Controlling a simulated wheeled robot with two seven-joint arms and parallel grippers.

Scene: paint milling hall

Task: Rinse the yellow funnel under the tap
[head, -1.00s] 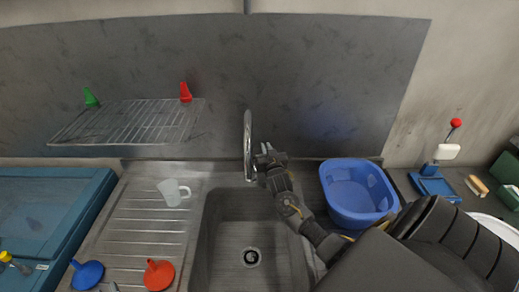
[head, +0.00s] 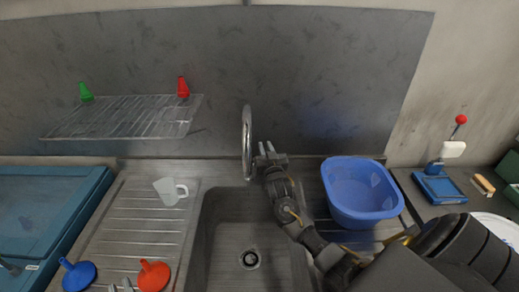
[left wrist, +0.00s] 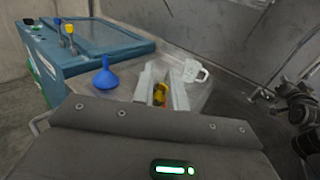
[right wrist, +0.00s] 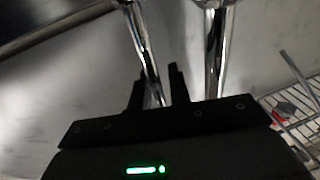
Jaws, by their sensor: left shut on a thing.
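My left gripper (head: 122,285) is at the bottom edge of the head view, beside the red funnel (head: 153,275) on the drainboard. In the left wrist view its fingers (left wrist: 160,88) are shut on a small yellow thing (left wrist: 160,92), probably the yellow funnel; the fingers hide most of it. The chrome tap (head: 247,140) arches over the back of the sink (head: 225,255). My right gripper (head: 268,152) is just right of the tap. In the right wrist view its fingers (right wrist: 154,82) are apart, with a chrome pipe (right wrist: 148,55) showing between them; contact cannot be told. No water is visible.
A blue basin (head: 358,195) is right of the sink. A wire rack (head: 125,118) with a green cone (head: 86,92) and red cone (head: 183,88) hangs on the wall.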

